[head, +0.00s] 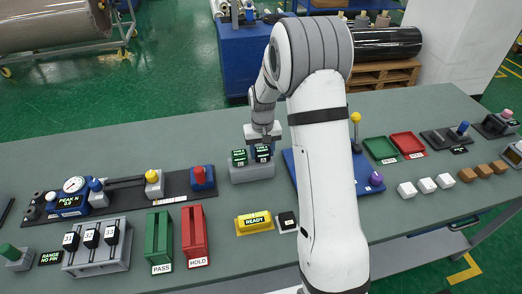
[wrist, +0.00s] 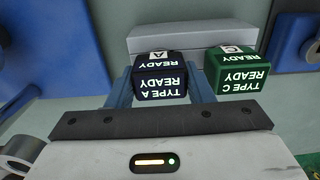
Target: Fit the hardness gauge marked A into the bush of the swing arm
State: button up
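The hardness gauge marked A is a black block with white lettering, in the wrist view (wrist: 160,82) and the head view (head: 263,153). It stands at a grey rack (head: 251,174), beside a green gauge marked C (wrist: 238,75). My gripper (wrist: 160,84) has one blue finger on each side of gauge A, very close to it. I cannot tell whether the fingers touch it. In the head view my gripper (head: 263,137) is just above and behind the gauges. I cannot make out the swing arm's bush; my arm hides much of the blue plate (head: 370,188).
A dark base (head: 180,186) with a dial, lever and yellow knob lies left. Small green and red trays, white blocks (head: 426,185) and brown blocks lie right.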

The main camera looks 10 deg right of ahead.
jog(key=c, duration=0.5)
jog(key=shift+a, duration=0.1)
jog(key=o, duration=1.3)
jog(key=shift+c, duration=0.2)
